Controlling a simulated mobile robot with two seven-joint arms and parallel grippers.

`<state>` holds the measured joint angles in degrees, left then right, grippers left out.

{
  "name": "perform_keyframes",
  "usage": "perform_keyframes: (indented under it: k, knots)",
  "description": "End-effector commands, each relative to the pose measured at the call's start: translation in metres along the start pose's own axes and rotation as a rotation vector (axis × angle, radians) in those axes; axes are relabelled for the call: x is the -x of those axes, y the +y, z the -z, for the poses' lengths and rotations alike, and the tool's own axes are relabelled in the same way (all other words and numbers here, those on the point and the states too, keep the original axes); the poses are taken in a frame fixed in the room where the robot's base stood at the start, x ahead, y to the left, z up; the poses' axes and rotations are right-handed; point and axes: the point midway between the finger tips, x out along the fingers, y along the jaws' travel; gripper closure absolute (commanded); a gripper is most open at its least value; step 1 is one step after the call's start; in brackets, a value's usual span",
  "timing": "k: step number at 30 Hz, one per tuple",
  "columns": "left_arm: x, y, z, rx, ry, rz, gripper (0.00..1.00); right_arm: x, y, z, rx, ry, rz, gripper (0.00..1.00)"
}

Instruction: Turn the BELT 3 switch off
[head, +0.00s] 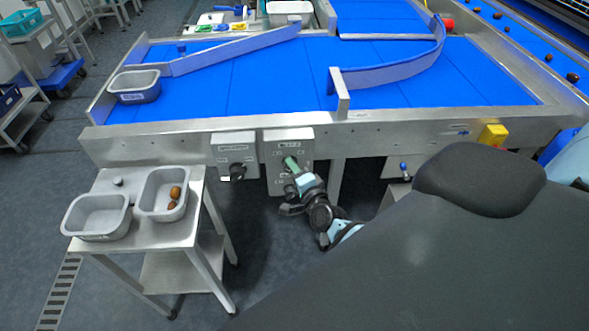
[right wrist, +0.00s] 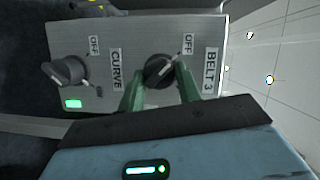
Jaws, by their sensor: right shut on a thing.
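The BELT 3 switch, a black round knob (right wrist: 159,70), is on a grey control box (right wrist: 140,25) in the right wrist view. It has a BELT 3 label (right wrist: 211,70) and an OFF label (right wrist: 187,44) beside it. A pale mark on the knob points toward the OFF label's side; its exact setting is hard to tell. My right gripper (right wrist: 160,88) has its green fingers on either side of the knob, shut on it. In the head view my right gripper (head: 292,165) is at the box (head: 272,150) and hides the knob. My left gripper is not in view.
A CURVE knob (right wrist: 68,72) with a lit green lamp (right wrist: 72,103) sits on the same box. Another control box (head: 222,153) with a black knob is to the left. A steel trolley (head: 150,228) with grey tubs stands at front left, below the blue belt (head: 240,80).

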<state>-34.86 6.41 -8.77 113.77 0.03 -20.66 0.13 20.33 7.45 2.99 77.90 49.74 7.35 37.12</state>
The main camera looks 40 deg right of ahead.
Motion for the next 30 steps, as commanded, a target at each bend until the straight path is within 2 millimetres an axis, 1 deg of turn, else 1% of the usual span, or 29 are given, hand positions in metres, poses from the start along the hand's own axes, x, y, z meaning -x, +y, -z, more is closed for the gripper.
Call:
perform_keyframes:
  k: [5, 6, 10, 20, 23, 30]
  knots:
    - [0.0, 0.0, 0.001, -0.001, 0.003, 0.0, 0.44, 0.0, 0.0, 0.0, 0.004, 0.0, 0.0, 0.89]
    - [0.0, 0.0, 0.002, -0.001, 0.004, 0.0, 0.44, 0.0, 0.0, 0.0, 0.004, 0.0, 0.0, 0.62]
    - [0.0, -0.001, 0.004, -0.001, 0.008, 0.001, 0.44, 0.0, 0.0, 0.0, 0.003, 0.0, 0.0, 0.45]
    - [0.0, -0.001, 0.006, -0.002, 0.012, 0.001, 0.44, 0.002, 0.0, 0.0, 0.001, 0.0, 0.0, 0.44]
    - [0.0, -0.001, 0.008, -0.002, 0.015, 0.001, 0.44, 0.009, 0.001, 0.0, 0.001, -0.001, -0.001, 0.44]
    - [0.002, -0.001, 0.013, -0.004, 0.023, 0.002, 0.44, 0.044, 0.0, -0.001, 0.0, -0.001, -0.001, 0.44]
